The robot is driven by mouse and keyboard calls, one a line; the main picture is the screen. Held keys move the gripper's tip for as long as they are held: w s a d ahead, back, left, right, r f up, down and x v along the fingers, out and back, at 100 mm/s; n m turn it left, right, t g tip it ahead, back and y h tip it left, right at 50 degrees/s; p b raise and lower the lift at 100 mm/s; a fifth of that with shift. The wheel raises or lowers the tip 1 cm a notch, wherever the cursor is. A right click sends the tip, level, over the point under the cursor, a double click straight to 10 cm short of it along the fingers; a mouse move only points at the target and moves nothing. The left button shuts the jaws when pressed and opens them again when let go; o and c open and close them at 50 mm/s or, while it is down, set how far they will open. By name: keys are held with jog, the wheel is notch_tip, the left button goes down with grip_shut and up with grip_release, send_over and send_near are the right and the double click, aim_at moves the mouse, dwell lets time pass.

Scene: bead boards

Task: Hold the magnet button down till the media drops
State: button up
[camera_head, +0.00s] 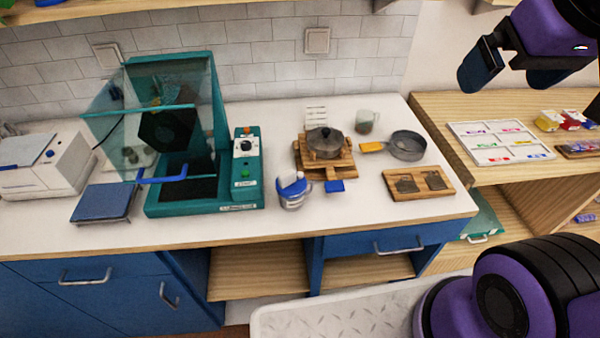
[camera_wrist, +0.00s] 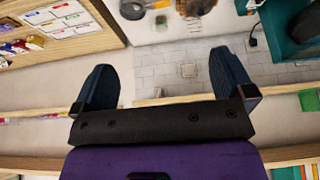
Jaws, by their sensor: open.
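A teal machine (camera_head: 222,70) with a clear shield and a dark hexagonal part inside stands at the left-middle of the white counter. Its control panel (camera_head: 246,150) on the right side carries a dial, a green button (camera_head: 245,171), an orange-red part on top and small labels too small to read. I cannot tell which control is the magnet button, and I cannot make out the media. My gripper (camera_head: 508,76) is open and empty at the upper right, high above the wooden shelf and far from the machine. In the wrist view my gripper (camera_wrist: 162,64) shows both fingers apart with nothing between them.
A clear guard with a blue handle (camera_head: 163,176) stands open in front of the machine. A blue-lidded jar (camera_head: 292,190), a pot (camera_head: 325,143) on a wooden stand, a pan (camera_head: 408,146) and a wooden tray (camera_head: 418,184) stand to its right. A white device (camera_head: 45,167) is far left.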

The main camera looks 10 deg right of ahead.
grip_shut()
dwell(0.4)
dwell(1.4)
